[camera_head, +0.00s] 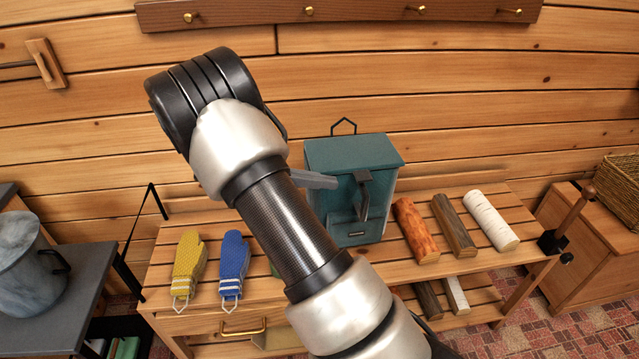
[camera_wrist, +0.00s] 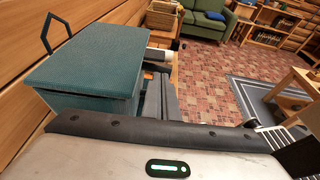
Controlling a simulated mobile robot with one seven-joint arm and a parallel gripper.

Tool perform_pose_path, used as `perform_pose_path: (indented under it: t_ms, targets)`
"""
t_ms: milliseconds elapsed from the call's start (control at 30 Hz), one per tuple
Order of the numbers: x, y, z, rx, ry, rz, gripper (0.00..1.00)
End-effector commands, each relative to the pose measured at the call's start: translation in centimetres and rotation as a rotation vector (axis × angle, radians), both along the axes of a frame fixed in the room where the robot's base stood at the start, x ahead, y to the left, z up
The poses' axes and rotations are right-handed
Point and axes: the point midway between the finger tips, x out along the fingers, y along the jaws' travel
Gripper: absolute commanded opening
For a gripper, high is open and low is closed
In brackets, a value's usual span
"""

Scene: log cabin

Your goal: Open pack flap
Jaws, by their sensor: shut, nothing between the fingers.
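The teal pack (camera_head: 345,158) stands upright on the slatted bench, its top flap (camera_head: 352,152) lying down over it. A dark strap or latch (camera_head: 363,190) hangs at the front from the flap's edge, above a front pocket. The flap also fills the left of the wrist view (camera_wrist: 95,60). My gripper (camera_head: 334,183) is shut and empty, with its grey fingers pointing right, close in front of the pack and left of the strap. The fingers also show in the wrist view (camera_wrist: 158,84). Whether they touch the pack I cannot tell. My arm hides the gripper's body in the head view.
A yellow mitten (camera_head: 188,262) and a blue mitten (camera_head: 233,266) lie at the bench's left. Several logs (camera_head: 453,225) lie right of the pack. A peg rail (camera_head: 340,12) is on the wall above. A grey pot (camera_head: 28,265) stands far left.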

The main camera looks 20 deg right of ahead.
Motion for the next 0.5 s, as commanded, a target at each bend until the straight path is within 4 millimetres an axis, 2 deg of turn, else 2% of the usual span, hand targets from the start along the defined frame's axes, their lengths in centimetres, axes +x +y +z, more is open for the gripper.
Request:
perform_pose_path:
  t_ms: [33, 200, 333, 500]
  targets:
    - [-0.3, -1.0, -0.6, 0.0, 0.001, -0.004, 0.0]
    - [-0.8, -3.6, -1.5, 0.002, -0.001, -0.004, 0.0]
    - [-1.1, -4.9, -1.9, 0.001, -0.001, -0.003, 0.0]
    - [-1.2, -5.5, -2.0, 0.003, -0.002, -0.002, 0.0]
